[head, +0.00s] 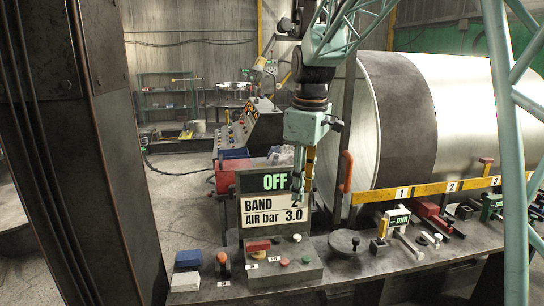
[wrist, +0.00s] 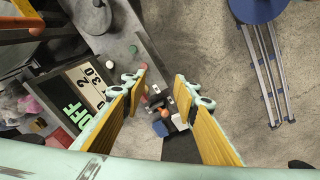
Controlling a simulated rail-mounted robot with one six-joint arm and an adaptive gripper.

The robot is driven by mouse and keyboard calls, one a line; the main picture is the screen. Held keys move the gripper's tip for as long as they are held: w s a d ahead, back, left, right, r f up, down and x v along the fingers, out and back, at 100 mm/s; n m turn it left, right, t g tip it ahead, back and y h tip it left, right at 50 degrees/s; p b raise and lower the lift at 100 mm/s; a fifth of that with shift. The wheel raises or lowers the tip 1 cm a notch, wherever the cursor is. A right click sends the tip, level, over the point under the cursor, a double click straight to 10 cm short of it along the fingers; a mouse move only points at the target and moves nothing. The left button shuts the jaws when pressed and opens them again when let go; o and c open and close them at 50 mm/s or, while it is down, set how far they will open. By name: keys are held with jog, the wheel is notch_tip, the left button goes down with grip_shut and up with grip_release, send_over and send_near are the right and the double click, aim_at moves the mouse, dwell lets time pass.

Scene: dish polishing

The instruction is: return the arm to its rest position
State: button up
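My gripper (head: 300,190) hangs pointing down in the head view, in front of the right part of the display sign. In the wrist view its two yellow-padded fingers (wrist: 161,80) stand apart with nothing between the pads. The arm above it is upright beside the large metal drum (head: 467,115). The sign (head: 268,182) reads OFF, BAND and AIR bar 3.0; it also shows at the left of the wrist view (wrist: 80,95). The rest position itself is not marked in either view.
The bench (head: 350,275) carries a button box (head: 284,264), a blue block (head: 188,258), a round black disc (head: 344,241) and several clamp-like tools. A dark pillar (head: 85,150) rises at left. A blue stool (wrist: 257,10) stands on open floor.

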jog(key=s+d+r+m+t+b, duration=0.1)
jog(key=s+d+r+m, duration=0.15)
jog(key=s, duration=0.85)
jog(key=s+d+r+m, duration=0.1)
jog(key=s+d+m, duration=0.25)
jog(key=s, duration=0.65)
jog(key=s+d+r+m+t+b, duration=0.1)
jog(key=s+d+r+m, duration=0.2)
jog(key=s, duration=0.8)
jog(key=s+d+f+m, duration=0.1)
jog(key=s+f, duration=0.1)
jog(key=s, duration=0.4)
jog(key=s+d+f+m, duration=0.2)
jog(key=s+f, duration=0.1)
jog(key=s, duration=0.4)
jog(key=shift+s+d+f, duration=0.2)
jog(key=shift+s+f, duration=0.1)
jog(key=shift+f+b, duration=0.1)
jog(key=shift+b, duration=0.3)
notch_tip(320, 180, down, 13)
jog(key=b, duration=1.3)
jog(key=shift+r+p, duration=0.65)
jog(key=shift+p, duration=0.05)
